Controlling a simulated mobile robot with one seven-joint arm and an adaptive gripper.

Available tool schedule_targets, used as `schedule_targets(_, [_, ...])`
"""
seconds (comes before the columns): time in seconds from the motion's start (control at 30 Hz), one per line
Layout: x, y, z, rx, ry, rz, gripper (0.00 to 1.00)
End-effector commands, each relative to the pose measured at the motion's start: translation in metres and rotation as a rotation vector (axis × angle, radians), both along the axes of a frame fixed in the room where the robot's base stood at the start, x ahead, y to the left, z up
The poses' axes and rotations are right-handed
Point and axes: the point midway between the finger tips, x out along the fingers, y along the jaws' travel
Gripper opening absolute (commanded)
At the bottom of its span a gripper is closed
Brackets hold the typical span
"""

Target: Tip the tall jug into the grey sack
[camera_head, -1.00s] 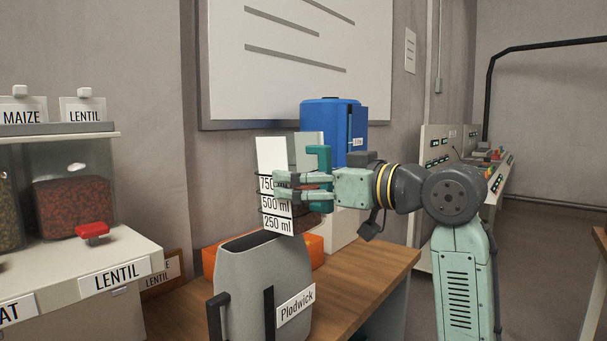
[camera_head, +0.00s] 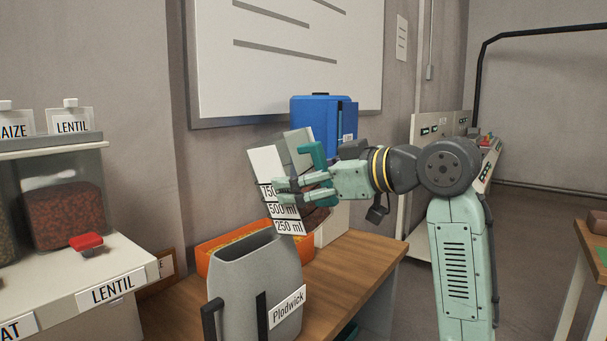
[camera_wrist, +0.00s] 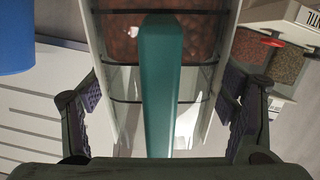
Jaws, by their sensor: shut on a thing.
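The tall jug (camera_head: 268,167) has white walls, volume marks up to 750 ml and a teal handle (camera_head: 318,160). My gripper (camera_head: 290,189) is shut on it and holds it above the sack, tilted with its top leaning left. In the wrist view the jug's walls (camera_wrist: 205,120) stand between my fingers, with the teal handle (camera_wrist: 161,90) in front and reddish-brown grains (camera_wrist: 120,40) inside. The grey sack (camera_head: 250,275), labelled Plodwick, stands upright on the wooden table with its dark mouth open, just below and left of the jug's base. No grains are seen falling.
A blue container (camera_head: 320,120) stands behind the jug. An orange box (camera_head: 222,250) is behind the sack. A lentil dispenser (camera_head: 62,205) with a red lever (camera_head: 86,242) stands at the left. The wooden table (camera_head: 365,265) is clear at its right.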

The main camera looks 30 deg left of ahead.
Motion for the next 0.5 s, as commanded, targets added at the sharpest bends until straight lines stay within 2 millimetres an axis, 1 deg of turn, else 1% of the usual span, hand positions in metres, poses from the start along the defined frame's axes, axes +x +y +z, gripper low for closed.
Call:
schedule_targets(0.03, [0.0000,-0.0008,0.0043,-0.003,-0.007,-0.001,0.18])
schedule_targets(0.1, [0.0004,-0.0012,0.0054,-0.014,-0.016,-0.001,0.18])
schedule_targets(0.5, [0.0022,-0.0039,0.0070,-0.063,-0.057,-0.001,0.18])
